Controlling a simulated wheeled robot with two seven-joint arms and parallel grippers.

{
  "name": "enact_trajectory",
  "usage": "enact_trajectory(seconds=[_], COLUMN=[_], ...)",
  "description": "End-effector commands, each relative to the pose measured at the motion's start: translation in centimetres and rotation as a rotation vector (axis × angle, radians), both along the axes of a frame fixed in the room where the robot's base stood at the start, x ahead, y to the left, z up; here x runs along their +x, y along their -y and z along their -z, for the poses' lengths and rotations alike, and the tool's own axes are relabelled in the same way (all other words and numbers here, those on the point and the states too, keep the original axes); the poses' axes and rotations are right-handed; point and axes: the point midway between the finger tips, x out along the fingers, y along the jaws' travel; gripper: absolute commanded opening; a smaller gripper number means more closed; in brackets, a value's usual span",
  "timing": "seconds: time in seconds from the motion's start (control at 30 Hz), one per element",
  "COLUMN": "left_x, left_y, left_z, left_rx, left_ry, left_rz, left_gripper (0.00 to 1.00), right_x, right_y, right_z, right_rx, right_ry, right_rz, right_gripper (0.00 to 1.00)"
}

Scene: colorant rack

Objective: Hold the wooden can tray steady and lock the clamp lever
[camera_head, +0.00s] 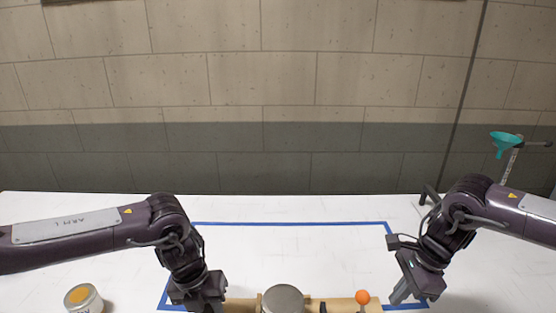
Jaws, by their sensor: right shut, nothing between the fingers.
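The wooden can tray (340,304) shows only in part along the bottom edge, and its lower part is cut off. A can with a grey lid (283,298) stands in it. The clamp lever's orange ball knob (362,297) rises at the tray's right part. My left gripper (207,309) is at the tray's left end; its fingertips are cut off by the bottom edge, so I cannot tell whether it is open or touches the tray. My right gripper (398,298) is shut and empty, to the right of the orange knob and apart from it.
Blue tape (290,223) marks a rectangle on the white table (110,215). An open can with orange content (83,298) stands at the lower left. The table behind the tray is clear.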

Motion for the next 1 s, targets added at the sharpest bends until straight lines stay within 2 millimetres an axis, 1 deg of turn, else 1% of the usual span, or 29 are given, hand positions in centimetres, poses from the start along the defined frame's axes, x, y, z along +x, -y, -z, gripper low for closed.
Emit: enact_trajectory(seconds=[0.27, 0.43, 0.73, 0.87, 1.0], left_x=[0.0, 0.0, 0.1, 0.1, 0.1], left_y=[0.1, 0.1, 0.1, 0.1, 0.1], left_z=[0.0, -0.1, -0.1, -0.1, -0.1], left_rx=[-0.003, -0.003, -0.003, -0.003, -0.003], left_ry=[0.002, 0.002, 0.002, 0.003, 0.003], left_rz=[0.003, 0.003, 0.002, 0.001, 0.001], left_gripper=[0.00, 0.00, 0.00, 0.00, 0.00], right_x=[0.0, 0.0, 0.0, 0.1, 0.2], right_y=[0.1, 0.1, 0.2, 0.5, 1.3], right_z=[0.0, 0.0, -0.2, -1.3, -3.9], right_rx=[0.000, 0.000, 0.000, 0.001, 0.001], right_ry=[0.000, 0.000, 0.001, 0.004, 0.005], right_rz=[-0.001, -0.001, -0.001, -0.001, 0.003], right_gripper=[0.01, 0.23, 0.23, 0.23, 0.23])
